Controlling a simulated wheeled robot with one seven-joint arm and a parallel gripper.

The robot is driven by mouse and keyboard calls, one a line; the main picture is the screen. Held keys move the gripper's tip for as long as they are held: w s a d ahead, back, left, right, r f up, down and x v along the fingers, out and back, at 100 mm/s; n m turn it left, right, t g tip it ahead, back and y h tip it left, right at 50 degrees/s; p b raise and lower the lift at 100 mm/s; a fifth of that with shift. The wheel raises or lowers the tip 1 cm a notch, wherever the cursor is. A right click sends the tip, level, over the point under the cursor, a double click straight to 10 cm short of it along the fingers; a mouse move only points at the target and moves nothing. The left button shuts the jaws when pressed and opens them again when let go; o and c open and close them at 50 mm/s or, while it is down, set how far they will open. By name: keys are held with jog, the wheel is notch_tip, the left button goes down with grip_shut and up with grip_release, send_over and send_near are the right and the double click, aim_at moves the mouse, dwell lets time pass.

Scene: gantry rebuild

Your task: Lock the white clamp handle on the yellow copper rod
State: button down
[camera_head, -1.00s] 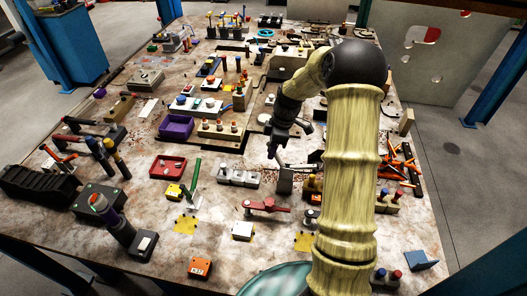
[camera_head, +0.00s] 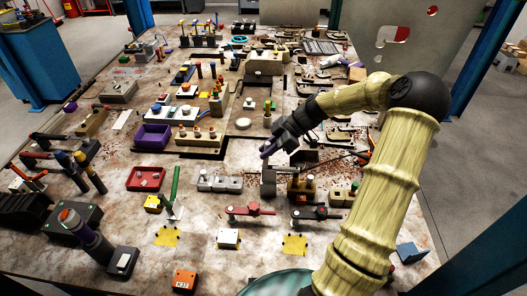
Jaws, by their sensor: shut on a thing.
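My gripper (camera_head: 270,148) reaches in from the right over the middle of the table. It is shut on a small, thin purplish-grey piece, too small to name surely. Its tip hangs above and near a grey block (camera_head: 269,182). I cannot single out the white clamp handle or the yellow copper rod with certainty.
A red tray (camera_head: 145,178) and a purple bin (camera_head: 152,134) stand left. A green upright handle (camera_head: 175,186) rises at front left. A white cup (camera_head: 267,119) with coloured rods stands behind the gripper. Bare table shows at the front.

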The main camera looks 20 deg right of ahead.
jog(key=shift+d, duration=0.15)
dwell(0.3)
jog(key=c, duration=1.7)
grip_release()
jog(key=o, duration=0.4)
jog(key=shift+w, duration=0.15)
jog(key=shift+c, duration=0.2)
jog(key=shift+d, duration=0.1)
jog(key=shift+s+d+r, duration=0.15)
jog(key=shift+s, duration=0.05)
jog(key=b+v, duration=0.2)
jog(key=v, duration=1.4)
jog(key=shift+d+r+b, duration=0.2)
jog(key=shift+d+b, duration=0.1)
jog(key=shift+b, duration=0.1)
